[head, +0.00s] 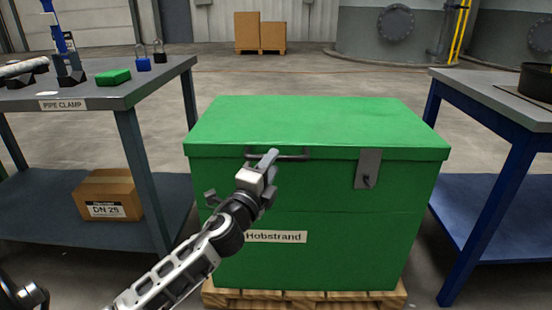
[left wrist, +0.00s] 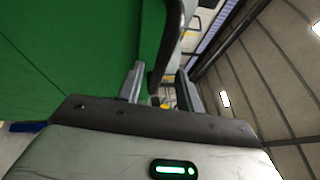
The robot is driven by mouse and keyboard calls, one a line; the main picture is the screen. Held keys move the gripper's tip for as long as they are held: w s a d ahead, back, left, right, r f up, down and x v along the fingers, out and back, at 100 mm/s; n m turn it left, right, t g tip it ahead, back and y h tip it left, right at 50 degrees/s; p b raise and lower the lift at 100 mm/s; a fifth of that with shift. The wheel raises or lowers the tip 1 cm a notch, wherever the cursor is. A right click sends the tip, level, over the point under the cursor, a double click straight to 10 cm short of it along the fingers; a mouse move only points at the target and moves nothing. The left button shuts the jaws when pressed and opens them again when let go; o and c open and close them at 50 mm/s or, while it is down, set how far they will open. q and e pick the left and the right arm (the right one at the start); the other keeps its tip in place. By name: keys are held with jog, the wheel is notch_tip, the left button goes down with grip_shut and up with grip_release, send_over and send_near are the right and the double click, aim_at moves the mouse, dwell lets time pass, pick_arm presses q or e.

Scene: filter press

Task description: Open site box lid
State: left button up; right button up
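The green site box (head: 310,225) stands in the middle of the head view with its lid (head: 315,122) shut. A dark bar handle (head: 295,157) runs along the lid's front edge, left of the middle. A grey hasp (head: 368,168) hangs over the front, right of the handle. My left gripper (head: 267,166) is at the handle's left part. In the left wrist view my left gripper (left wrist: 160,85) has its fingers apart, with the dark handle (left wrist: 163,60) showing between them. I cannot tell whether they touch it. My right gripper is not in view.
The box sits on a wooden pallet (head: 300,298). A grey-topped table (head: 100,92) with a blue padlock (head: 143,60) and a green block (head: 113,77) stands at left. A blue-framed table (head: 495,97) stands at right.

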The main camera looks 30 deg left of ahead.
pick_arm(q)
jog(key=shift+x, duration=1.6)
grip_shut()
